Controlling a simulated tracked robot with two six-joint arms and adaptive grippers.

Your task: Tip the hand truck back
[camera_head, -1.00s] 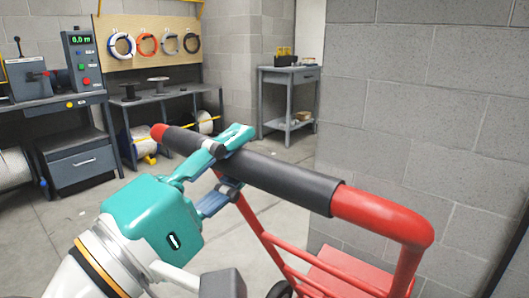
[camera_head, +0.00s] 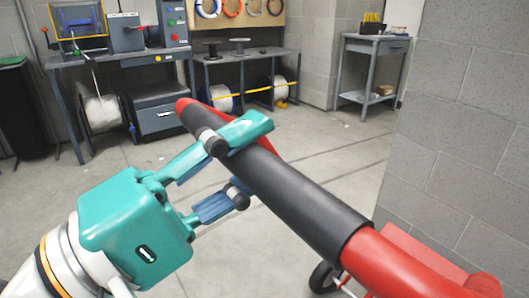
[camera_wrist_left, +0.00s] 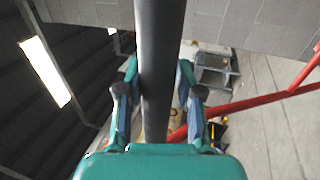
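The red hand truck has a handle with a black grip sleeve (camera_head: 305,200), which runs slantwise across the middle of the head view. Its red end (camera_head: 415,270) is at the lower right, and a dark wheel (camera_head: 324,277) shows below the sleeve. The truck leans toward me; its lower part is mostly hidden. My left gripper (camera_head: 243,160) is shut around the sleeve near its far left end, one finger on each side. In the left wrist view the sleeve (camera_wrist_left: 158,60) passes between the fingers, with red frame tubes (camera_wrist_left: 250,103) to the right. My right gripper is not in view.
A block wall (camera_head: 470,120) stands close on the right. A bench (camera_head: 155,58) with machines and a cable-reel rack (camera_head: 240,65) stand at the back left. A small grey table (camera_head: 372,50) stands at the back. Grey floor (camera_head: 325,150) between is clear.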

